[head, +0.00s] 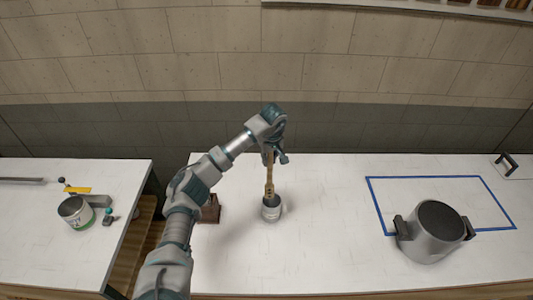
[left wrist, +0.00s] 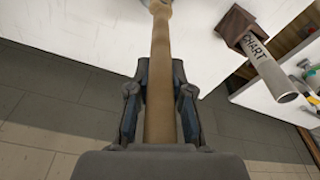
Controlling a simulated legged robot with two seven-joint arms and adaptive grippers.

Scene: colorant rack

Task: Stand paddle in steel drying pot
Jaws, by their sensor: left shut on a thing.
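The paddle (head: 269,180) is a long tan wooden stick, held upright. My left gripper (head: 274,156) is shut on its upper part, and in the left wrist view the paddle (left wrist: 161,75) runs between the two fingers (left wrist: 159,100). The paddle's lower end meets the mouth of a small steel pot (head: 271,213) on the white table. I cannot tell how deep it reaches inside. A larger grey steel pot (head: 425,246) with dark side handles stands to the right, at the blue outline. My right gripper is not in view.
A brown holder (head: 210,210) stands just left of the small pot; it also shows in the left wrist view with a chart tube (left wrist: 268,72). A blue taped rectangle (head: 440,177) marks the right of the table. A can (head: 75,213) sits on the separate left table.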

